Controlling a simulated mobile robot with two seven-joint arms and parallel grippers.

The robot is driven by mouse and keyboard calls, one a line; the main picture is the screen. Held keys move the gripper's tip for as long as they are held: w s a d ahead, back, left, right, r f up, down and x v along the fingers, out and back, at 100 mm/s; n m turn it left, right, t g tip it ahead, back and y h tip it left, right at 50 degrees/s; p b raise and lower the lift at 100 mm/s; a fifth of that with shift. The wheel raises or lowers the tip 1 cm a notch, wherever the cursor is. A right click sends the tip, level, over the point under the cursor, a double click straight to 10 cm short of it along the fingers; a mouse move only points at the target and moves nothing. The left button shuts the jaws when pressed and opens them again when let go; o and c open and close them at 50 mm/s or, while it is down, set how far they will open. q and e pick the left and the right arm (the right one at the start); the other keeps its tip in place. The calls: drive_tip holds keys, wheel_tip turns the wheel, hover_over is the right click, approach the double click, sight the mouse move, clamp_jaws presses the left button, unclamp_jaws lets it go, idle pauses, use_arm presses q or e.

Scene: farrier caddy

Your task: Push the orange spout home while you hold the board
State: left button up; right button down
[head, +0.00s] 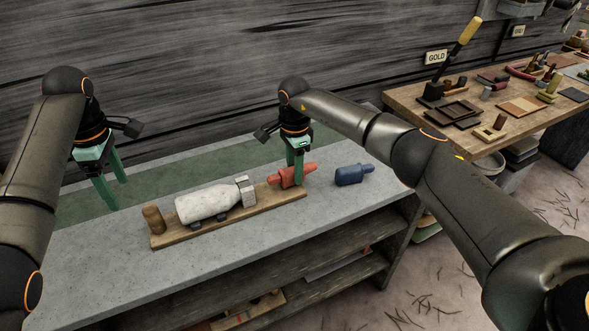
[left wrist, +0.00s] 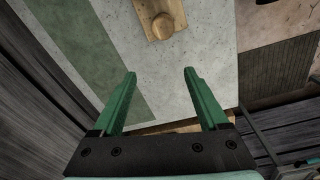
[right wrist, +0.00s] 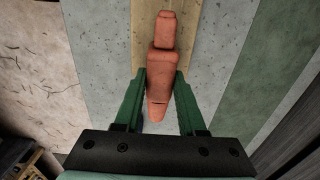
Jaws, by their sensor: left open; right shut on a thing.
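The wooden board (head: 205,232) lies on the grey bench top. A wooden knob (head: 153,219) stands at its left end; board and knob also show in the left wrist view (left wrist: 161,22). A white bottle-shaped body (head: 203,203) lies along the board, with a pale grey block (head: 246,190) at its right end. The orange spout (head: 289,177) is over the board's right end, apart from the block. My right gripper (head: 298,180) is shut on the spout, a finger on each side in the right wrist view (right wrist: 160,85). My left gripper (head: 118,208) is open and empty, left of the board.
A blue spout-shaped piece (head: 352,175) lies on the bench right of the board. A green strip (head: 150,177) runs along the back by the dark wall. A wooden table (head: 400,97) with many small items stands at the right. The bench's left part is clear.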

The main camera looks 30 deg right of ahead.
sight(155, 221)
use_arm(q)
drive_tip(key=d, duration=0.1)
drive_tip(key=s+d, duration=0.1)
drive_tip(key=d, duration=0.1)
drive_tip(key=shift+s+d+r+n, duration=0.2)
drive_tip(key=shift+d+r+n, duration=0.05)
drive_tip(key=shift+n, duration=0.05)
drive_tip(key=shift+s+d+g+h, duration=0.15)
drive_tip(key=shift+d+g+h, duration=0.1)
drive_tip(key=shift+g+h, duration=0.05)
drive_tip(key=shift+d+f, duration=0.1)
drive_tip(key=shift+f, duration=0.15)
wheel_tip(155, 221, down, 11)
drive_tip(key=shift+f, duration=0.2)
clamp_jaws()
idle(0.5)
